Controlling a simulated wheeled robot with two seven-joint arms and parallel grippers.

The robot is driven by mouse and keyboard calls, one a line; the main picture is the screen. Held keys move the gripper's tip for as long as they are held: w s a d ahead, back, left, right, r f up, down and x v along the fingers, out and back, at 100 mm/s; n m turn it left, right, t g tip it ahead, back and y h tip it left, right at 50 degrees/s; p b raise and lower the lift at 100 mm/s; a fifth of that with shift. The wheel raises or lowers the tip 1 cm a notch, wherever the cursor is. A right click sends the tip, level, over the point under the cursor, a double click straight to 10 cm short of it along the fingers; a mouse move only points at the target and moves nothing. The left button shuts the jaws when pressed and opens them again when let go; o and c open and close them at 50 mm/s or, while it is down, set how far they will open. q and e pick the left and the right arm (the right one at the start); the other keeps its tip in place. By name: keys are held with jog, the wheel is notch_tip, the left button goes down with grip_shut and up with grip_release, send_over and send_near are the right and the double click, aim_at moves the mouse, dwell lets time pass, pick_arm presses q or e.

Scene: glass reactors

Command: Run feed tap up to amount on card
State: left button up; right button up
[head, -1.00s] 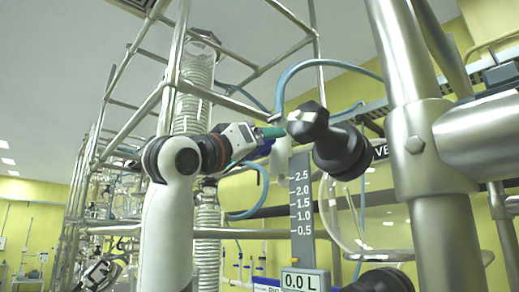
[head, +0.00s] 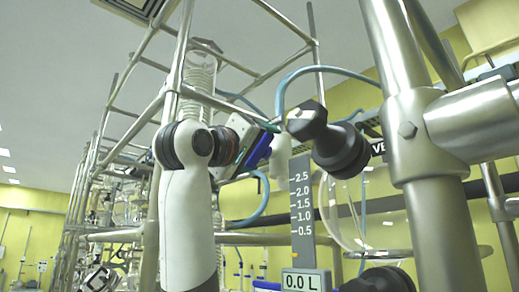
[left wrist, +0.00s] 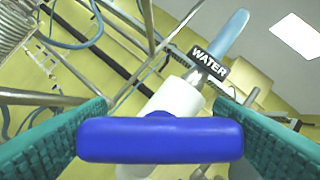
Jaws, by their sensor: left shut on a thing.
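My left gripper (head: 262,140) is shut on the blue feed tap handle (head: 257,153), left of the level scale (head: 302,205). In the left wrist view the bar-shaped handle (left wrist: 160,140) spans between the two teal fingers. Behind it is the white tap body (left wrist: 180,96), with a black WATER label (left wrist: 210,62) and a blue hose (left wrist: 232,30). The grey scale is marked 0.5 to 2.5, and the display (head: 304,282) below it reads 0.0 L. No card with an amount can be read. My right gripper is not in view.
A black clamp knob (head: 345,150) and thick steel posts (head: 410,120) stand close on the right. A round glass vessel (head: 365,215) is behind them. Steel frame tubes (head: 175,60) and a ribbed glass column (head: 198,75) rise on the left.

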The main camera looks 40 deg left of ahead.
pick_arm(q)
jog(key=o, duration=1)
jog(key=shift+s, duration=0.1)
jog(key=shift+s+f+b, duration=0.25)
jog(key=shift+s+b, duration=0.15)
jog(key=shift+b+v, duration=2.85)
jog(key=shift+v, duration=2.75)
